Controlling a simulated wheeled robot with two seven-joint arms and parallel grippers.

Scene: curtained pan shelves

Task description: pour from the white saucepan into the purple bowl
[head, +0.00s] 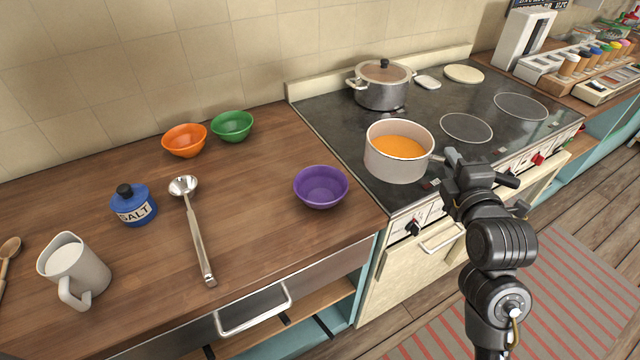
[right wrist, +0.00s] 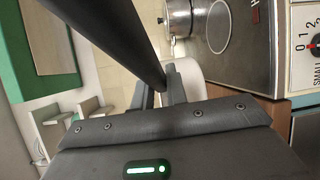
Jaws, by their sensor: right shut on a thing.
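The white saucepan (head: 398,168) holds orange liquid and is level at the front left of the stove. I cannot tell whether its base touches the stovetop. My right gripper (head: 450,162) is shut on the saucepan's handle, on its right side; the handle is mostly hidden by the fingers. In the right wrist view a part of the white saucepan (right wrist: 188,75) shows beyond the fingers (right wrist: 165,95). The purple bowl (head: 321,188) is upright and looks empty, on the wooden counter left of the saucepan, apart from it. My left gripper is out of view.
A lidded steel pot (head: 381,90) stands behind the saucepan on the stove (head: 330,105). On the counter (head: 255,215) are orange (head: 185,141) and green (head: 232,126) bowls, a ladle (head: 198,235), a salt jar (head: 134,205) and a pitcher (head: 75,270). Counter around the purple bowl is clear.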

